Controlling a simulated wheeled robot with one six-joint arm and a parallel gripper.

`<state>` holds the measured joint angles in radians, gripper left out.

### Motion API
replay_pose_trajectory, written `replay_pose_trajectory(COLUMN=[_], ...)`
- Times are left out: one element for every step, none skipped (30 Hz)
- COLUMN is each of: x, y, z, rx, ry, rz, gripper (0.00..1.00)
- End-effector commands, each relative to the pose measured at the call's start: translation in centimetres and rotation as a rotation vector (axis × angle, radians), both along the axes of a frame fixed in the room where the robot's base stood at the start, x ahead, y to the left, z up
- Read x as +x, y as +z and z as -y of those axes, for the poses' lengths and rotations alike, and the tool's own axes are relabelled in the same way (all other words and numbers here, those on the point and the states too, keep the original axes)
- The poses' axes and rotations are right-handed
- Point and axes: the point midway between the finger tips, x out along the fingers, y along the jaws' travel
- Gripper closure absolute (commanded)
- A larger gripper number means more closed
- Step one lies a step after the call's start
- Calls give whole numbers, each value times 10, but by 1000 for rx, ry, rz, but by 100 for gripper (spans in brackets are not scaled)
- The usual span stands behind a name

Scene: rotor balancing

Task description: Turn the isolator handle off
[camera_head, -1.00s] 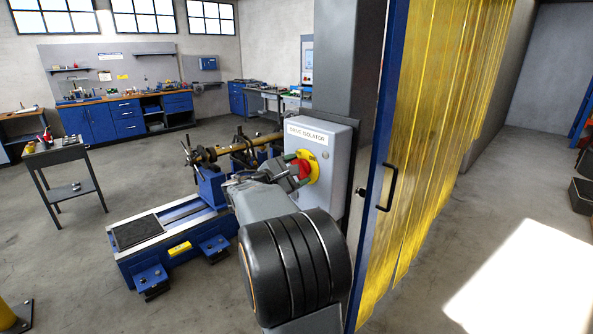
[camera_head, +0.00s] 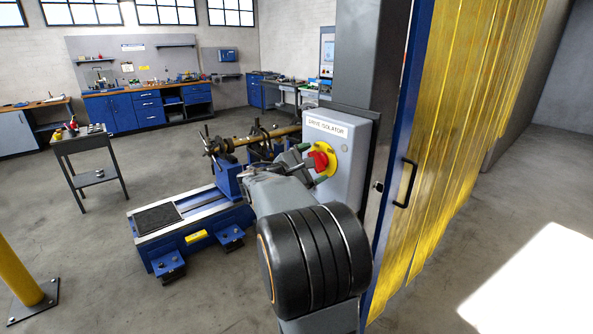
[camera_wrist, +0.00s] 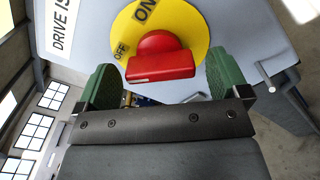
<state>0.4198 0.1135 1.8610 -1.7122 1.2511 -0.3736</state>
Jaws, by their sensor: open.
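The isolator handle is a red knob with a grip bar (camera_wrist: 160,66) on a yellow disc (camera_wrist: 196,22) marked ON and OFF. In the wrist view the bar lies across the picture, its left end near the OFF mark. In the head view the red handle (camera_head: 318,160) shows on the front of the grey drive isolator box (camera_head: 338,130). My gripper (camera_wrist: 163,72) is open, with one green finger on each side of the handle and gaps to the bar. In the head view my gripper (camera_head: 309,167) is at the disc, partly hidden by my arm.
A blue balancing machine (camera_head: 190,225) with a brass-coloured rotor (camera_head: 255,139) stands behind and left of my arm. A yellow strip curtain (camera_head: 455,150) in a blue frame is right of the box. A yellow post (camera_head: 18,268) stands at lower left.

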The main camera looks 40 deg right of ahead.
Motion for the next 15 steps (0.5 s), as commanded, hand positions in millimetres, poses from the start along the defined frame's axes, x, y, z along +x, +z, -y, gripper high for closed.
replay_pose_trajectory(x=[1,1,2,2,3,4,4,4,5,5,6,6,7,7,8], y=[-1,-1,-2,-2,-2,-2,-2,-2,-2,-2,-2,-2,-2,-2,-2], z=[-7,-12,-19,-25,-31,-40,-46,-53,-61,-67,-73,-81,-86,-91,-98], rx=[0,-1,-1,-1,-1,-1,-1,-1,0,-1,-1,0,0,0,0], ry=[3,4,5,5,5,6,6,6,6,5,5,4,4,4,4], rz=[1,0,-1,0,1,1,1,1,0,0,0,-1,-1,-1,-1], gripper=[6,6,6,6,6,6,6,6,6,6,6,6,6,6,6])
